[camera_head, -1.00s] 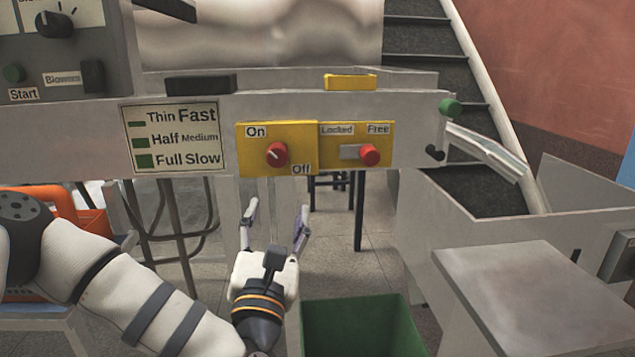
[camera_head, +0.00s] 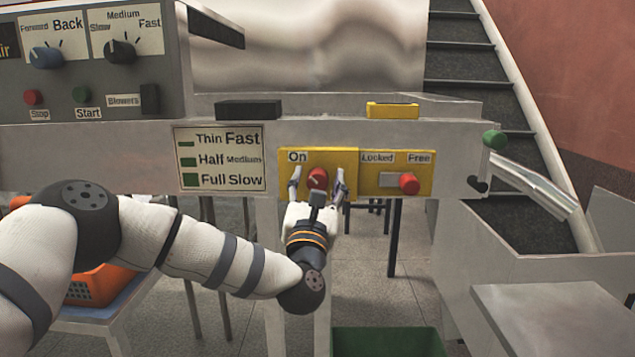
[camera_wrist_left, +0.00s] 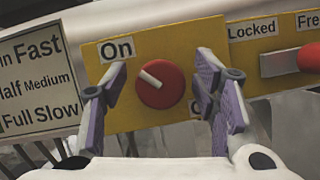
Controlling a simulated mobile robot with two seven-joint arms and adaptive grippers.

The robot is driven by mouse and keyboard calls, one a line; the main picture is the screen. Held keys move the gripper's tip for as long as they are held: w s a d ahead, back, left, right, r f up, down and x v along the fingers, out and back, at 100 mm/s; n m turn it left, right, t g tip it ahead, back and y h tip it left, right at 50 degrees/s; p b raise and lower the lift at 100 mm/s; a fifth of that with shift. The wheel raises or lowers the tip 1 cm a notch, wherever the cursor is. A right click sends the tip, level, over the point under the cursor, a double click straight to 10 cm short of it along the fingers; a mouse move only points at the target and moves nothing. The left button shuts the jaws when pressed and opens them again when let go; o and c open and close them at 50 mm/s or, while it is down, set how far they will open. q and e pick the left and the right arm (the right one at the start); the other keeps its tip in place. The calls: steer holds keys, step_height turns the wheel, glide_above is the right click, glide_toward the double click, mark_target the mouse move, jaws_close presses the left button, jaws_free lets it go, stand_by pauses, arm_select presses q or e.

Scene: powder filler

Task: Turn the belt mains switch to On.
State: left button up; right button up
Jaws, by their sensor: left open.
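The belt mains switch (camera_head: 317,178) is a red round knob with a white pointer mark on a yellow plate (camera_head: 290,158). In the left wrist view the knob (camera_wrist_left: 160,85) has its pointer slanting toward the upper left, on the side of the "On" label (camera_wrist_left: 116,49). The "Off" label is mostly hidden behind a finger. My left gripper (camera_head: 318,184) is open, with one finger on each side of the knob; in the left wrist view its fingers (camera_wrist_left: 160,92) show gaps to the knob. I cannot tell whether either finger touches it. My right gripper is not in view.
Right of the switch sit a red Locked/Free knob (camera_head: 409,183) and its latch plate. A control panel (camera_head: 85,75) with dials is at upper left. A green bin (camera_head: 388,342) stands below, and a grey metal box (camera_head: 560,315) is at lower right.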

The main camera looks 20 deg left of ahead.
arm_select(q)
steer(key=c, duration=1.1)
steer(key=shift+c, duration=0.2)
